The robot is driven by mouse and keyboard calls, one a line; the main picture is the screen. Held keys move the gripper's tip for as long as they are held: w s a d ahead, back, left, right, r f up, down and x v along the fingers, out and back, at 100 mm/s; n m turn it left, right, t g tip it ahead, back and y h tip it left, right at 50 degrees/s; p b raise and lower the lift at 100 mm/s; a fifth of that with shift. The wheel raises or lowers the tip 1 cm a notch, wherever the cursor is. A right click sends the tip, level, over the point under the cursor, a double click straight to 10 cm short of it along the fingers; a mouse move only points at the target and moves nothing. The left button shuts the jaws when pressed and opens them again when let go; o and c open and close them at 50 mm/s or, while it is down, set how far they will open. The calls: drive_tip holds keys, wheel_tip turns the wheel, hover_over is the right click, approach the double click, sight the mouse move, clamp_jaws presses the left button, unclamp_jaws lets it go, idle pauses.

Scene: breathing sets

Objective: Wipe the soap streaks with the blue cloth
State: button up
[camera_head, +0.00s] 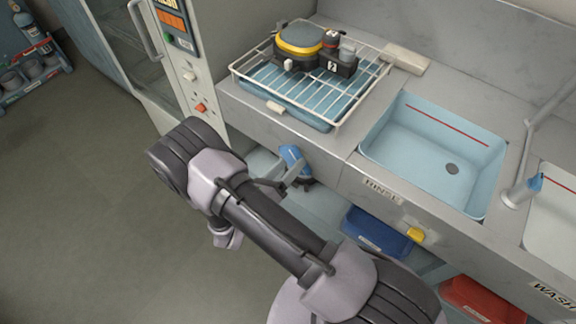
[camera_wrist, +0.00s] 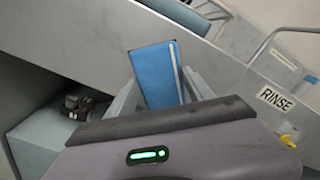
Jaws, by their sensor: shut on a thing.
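My gripper (camera_wrist: 157,88) is shut on the blue cloth (camera_wrist: 158,72), which looks like a flat folded pad with a pale stripe near its right edge. In the head view the cloth (camera_head: 291,154) shows at the end of my gripper (camera_head: 288,172), in front of the counter face below the wire rack. I cannot tell whether the cloth touches the counter. I cannot make out any soap streaks in either view.
A wire rack (camera_head: 247,79) holding a black and yellow breathing set (camera_head: 301,40) stands on the counter. To its right is the light blue rinse basin (camera_head: 415,140), with a red line inside. A blue bin (camera_head: 377,232) and a red bin (camera_head: 482,300) sit below. Open floor lies left.

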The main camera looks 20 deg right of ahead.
sight(304, 169)
drive_tip(key=shift+w+d, duration=0.4)
drive_tip(key=shift+d, duration=0.2)
drive_tip(key=shift+s+d+p, duration=0.3)
drive_tip(key=shift+s+d, duration=0.3)
drive_tip(key=shift+s, duration=0.2)
drive_tip(key=shift+s+d+p, duration=0.3)
drive_tip(key=shift+s+d, duration=0.25)
drive_tip(key=shift+s, duration=0.25)
drive_tip(key=shift+w+a+r+b, duration=0.1)
drive_tip(key=shift+w+a+b, duration=0.1)
drive_tip(key=shift+w+a, duration=0.25)
drive_tip(key=shift+w+a+f+b, duration=0.1)
drive_tip(key=shift+w+a+b, duration=0.15)
drive_tip(key=shift+w, duration=0.45)
drive_tip(key=shift+w+a+r+b, duration=0.1)
drive_tip(key=shift+w+a+b, duration=0.05)
drive_tip(key=shift+w+a, duration=0.35)
drive_tip(key=shift+a, duration=0.25)
drive_tip(key=shift+v, duration=2.6)
drive_tip(key=shift+s, duration=0.15)
